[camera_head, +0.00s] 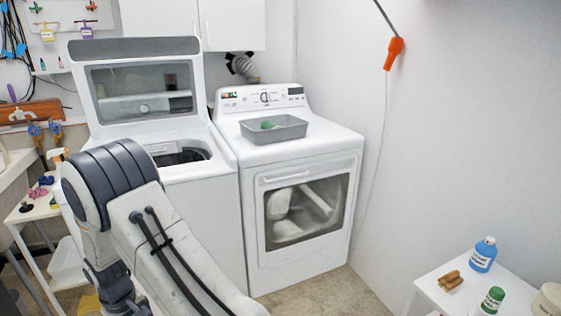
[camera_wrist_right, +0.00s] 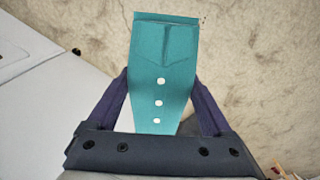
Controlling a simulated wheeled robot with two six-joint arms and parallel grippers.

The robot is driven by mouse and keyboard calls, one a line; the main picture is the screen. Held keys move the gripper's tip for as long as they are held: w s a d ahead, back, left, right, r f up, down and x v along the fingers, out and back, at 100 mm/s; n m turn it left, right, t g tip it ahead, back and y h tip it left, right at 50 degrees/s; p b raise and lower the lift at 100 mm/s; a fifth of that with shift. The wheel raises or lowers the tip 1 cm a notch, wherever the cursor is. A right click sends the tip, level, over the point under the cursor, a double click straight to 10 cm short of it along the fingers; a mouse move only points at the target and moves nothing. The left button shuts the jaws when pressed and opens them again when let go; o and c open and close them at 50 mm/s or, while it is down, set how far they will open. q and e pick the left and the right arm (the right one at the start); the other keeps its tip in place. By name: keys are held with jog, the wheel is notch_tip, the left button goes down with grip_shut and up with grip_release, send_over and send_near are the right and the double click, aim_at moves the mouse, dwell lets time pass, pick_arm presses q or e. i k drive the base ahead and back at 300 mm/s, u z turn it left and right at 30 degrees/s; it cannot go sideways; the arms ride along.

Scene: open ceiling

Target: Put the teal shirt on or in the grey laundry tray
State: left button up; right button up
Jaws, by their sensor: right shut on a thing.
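The teal shirt (camera_wrist_right: 165,62), with a collar and a row of white buttons, is held in my right gripper (camera_wrist_right: 161,85) in the right wrist view. The purple fingers are on both sides of it, and it extends up past them. The grey laundry tray (camera_head: 276,136) sits on top of the front-loading machine in the head view, with a green item (camera_head: 269,125) inside. The shirt and both gripper tips are out of the head view. My left gripper is not seen.
One of my arm links crosses the lower left of the head view. Left of the tray's machine stands a washer (camera_head: 200,176) with its lid (camera_head: 135,88) up. A white side table (camera_head: 447,270) at lower right holds a blue bottle (camera_head: 482,256) and a green bottle (camera_head: 493,299).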

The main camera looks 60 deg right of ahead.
aim_at(270, 140)
jog(key=z, duration=1.45)
jog(key=i, duration=0.8)
